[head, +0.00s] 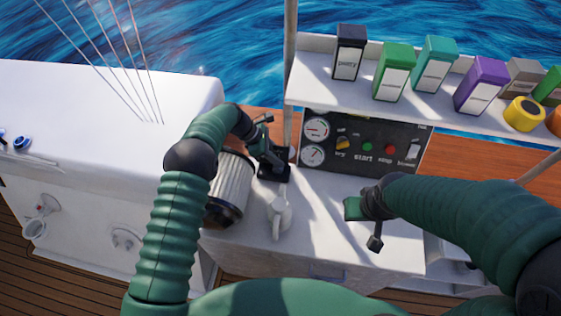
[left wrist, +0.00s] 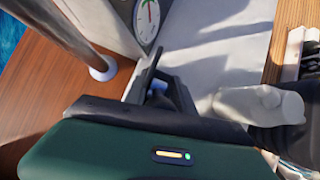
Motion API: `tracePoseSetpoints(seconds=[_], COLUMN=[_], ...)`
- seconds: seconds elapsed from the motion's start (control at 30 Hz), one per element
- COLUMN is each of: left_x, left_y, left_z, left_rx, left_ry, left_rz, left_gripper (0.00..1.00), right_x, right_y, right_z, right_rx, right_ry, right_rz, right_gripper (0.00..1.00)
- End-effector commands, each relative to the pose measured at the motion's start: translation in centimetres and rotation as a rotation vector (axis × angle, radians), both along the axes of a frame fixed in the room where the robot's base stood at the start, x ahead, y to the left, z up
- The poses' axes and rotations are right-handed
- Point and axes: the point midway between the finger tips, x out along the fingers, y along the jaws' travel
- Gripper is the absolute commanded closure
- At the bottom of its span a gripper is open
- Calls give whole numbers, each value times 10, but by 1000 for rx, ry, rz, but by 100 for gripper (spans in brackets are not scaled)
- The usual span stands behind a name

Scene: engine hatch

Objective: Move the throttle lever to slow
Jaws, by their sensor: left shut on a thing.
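The throttle lever's black base (head: 275,172) stands on the white counter, left of the dark control panel (head: 363,142). My left gripper (head: 266,136) is over this base and shut on the throttle lever, which it mostly hides. In the left wrist view, dark finger parts (left wrist: 150,82) show with a small blue piece beside them; the lever's exact angle cannot be told. My right gripper (head: 364,226) is empty above the counter in front of the panel, its two fingers spread apart.
A small white jug (head: 279,214) stands in front. Coloured cartons, including a purple one (head: 481,85), line the shelf above. The counter's right part is clear beneath my right gripper.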

Motion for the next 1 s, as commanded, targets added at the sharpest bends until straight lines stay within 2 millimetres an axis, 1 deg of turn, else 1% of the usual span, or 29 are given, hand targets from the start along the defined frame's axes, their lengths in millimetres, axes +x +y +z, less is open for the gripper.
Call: tracePoseSetpoints(seconds=[0.03, 0.1, 0.2, 0.47, 0.5, 0.63, 0.9, 1.0], left_x=[-1, 1, 1, 2, 2, 2, 3, 4], left_y=[4, 11, 17, 19, 19, 19, 18, 21], left_z=[-12, -10, -8, -5, -5, -5, -4, 0], left_rx=[-26, -24, -19, -15, -15, -16, -17, -17], left_ry=[10, 8, 10, 8, 8, 6, 5, 3], left_rz=[1, -1, -1, -1, -1, -1, -1, 0], left_gripper=[100, 100, 100, 100, 65, 48, 48, 48], right_x=[0, 0, 0, 0, 0, 0, 0, 0], right_y=[0, 0, 0, 0, 0, 0, 0, 0], right_z=[-18, -23, -24, -22, -22, -22, -22, -23], right_rx=[0, 0, 0, 0, 0, 0, 0, 0], right_ry=[0, 0, 0, 0, -1, -1, 0, 0], right_rz=[0, 0, 0, 0, 0, 0, 0, 0], right_gripper=[67, 67, 67, 67, 67, 67, 67, 67])
